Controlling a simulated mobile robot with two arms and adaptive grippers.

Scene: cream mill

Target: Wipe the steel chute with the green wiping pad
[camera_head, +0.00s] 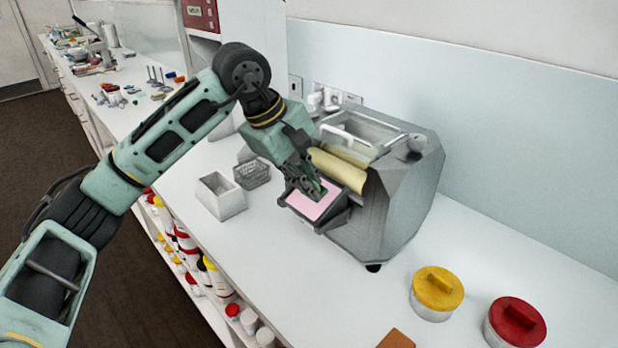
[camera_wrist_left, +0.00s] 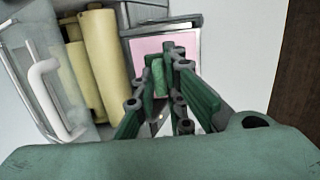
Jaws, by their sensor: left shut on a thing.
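The steel chute (camera_head: 340,218) juts from the front of the grey mill, below its cream-coloured rollers. A pink layer (camera_head: 308,207) covers much of the chute's floor; it also shows in the left wrist view (camera_wrist_left: 150,45). My left gripper (camera_head: 319,191) is over the chute, pointing down. It is shut on the green wiping pad (camera_wrist_left: 158,76), which sits between the fingers. The pad is low over the pink surface; I cannot tell whether it touches. The fingers hide part of the chute. My right gripper is not in view.
The mill (camera_head: 400,190) stands against the wall. A white open box (camera_head: 222,200) and a grey wire basket (camera_head: 252,174) stand left of the chute. A yellow-lidded tin (camera_head: 437,290) and a red-lidded tin (camera_head: 515,323) are at the front right. The counter between is clear.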

